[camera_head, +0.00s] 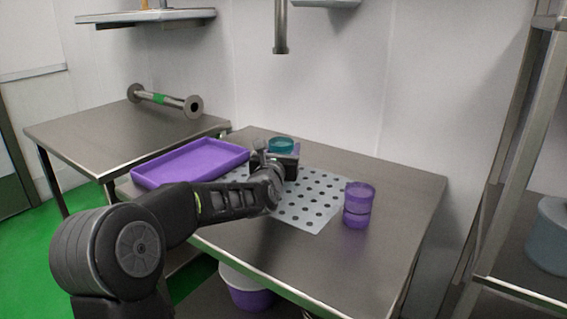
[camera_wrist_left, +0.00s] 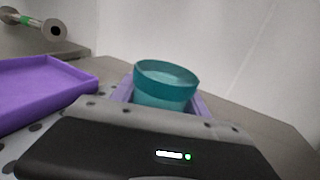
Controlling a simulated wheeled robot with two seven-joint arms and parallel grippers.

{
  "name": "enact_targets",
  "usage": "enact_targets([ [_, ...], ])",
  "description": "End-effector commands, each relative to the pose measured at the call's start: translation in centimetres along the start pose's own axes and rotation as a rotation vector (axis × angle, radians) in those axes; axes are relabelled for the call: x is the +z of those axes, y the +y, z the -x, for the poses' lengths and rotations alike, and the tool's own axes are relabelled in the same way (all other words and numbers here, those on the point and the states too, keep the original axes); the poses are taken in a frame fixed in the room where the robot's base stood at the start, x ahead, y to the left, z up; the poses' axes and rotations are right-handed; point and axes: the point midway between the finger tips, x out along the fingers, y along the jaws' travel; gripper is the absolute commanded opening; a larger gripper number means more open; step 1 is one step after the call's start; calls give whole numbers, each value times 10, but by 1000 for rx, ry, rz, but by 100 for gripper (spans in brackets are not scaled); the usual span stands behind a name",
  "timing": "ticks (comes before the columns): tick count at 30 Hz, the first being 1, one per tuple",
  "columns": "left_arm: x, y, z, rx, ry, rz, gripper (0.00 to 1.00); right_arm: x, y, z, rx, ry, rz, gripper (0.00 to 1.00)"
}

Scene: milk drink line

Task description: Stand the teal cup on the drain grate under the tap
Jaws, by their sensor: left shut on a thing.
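The teal cup (camera_head: 281,145) is at the far edge of the drain grate, a grey sheet with holes (camera_head: 316,222) on the steel table. My left gripper (camera_head: 283,158) is shut on the cup; its arm hides the cup's lower part in the head view. In the left wrist view the cup (camera_wrist_left: 166,85) stands upright, with lavender finger parts (camera_wrist_left: 203,106) on both sides. Whether its base touches the grate is hidden. The tap (camera_head: 280,35) is a steel pipe hanging from above, behind the table. My right gripper is not in view.
A purple tray (camera_head: 190,162) lies left of the grate. A stack of purple cups (camera_head: 358,203) stands at its right. The table's right part is clear. A steel spool (camera_head: 165,100) lies on the side table, and a white and purple bucket (camera_head: 245,287) is below.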

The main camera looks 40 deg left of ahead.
Motion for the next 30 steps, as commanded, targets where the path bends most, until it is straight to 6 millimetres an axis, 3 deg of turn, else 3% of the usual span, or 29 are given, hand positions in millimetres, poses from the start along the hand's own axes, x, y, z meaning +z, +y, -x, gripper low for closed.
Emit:
enact_targets([
  [1,-12,0,0,-1,5,-1,7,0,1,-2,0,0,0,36],
  [6,-35,0,0,-2,3,-1,7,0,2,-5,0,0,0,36],
  [20,-41,0,0,-1,0,-1,7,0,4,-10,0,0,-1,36],
  [21,-40,0,0,-1,0,-1,54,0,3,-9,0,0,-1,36],
  [28,-40,0,0,-1,0,-1,72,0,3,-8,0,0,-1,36],
  [30,-40,0,0,-1,0,-1,74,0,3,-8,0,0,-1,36],
])
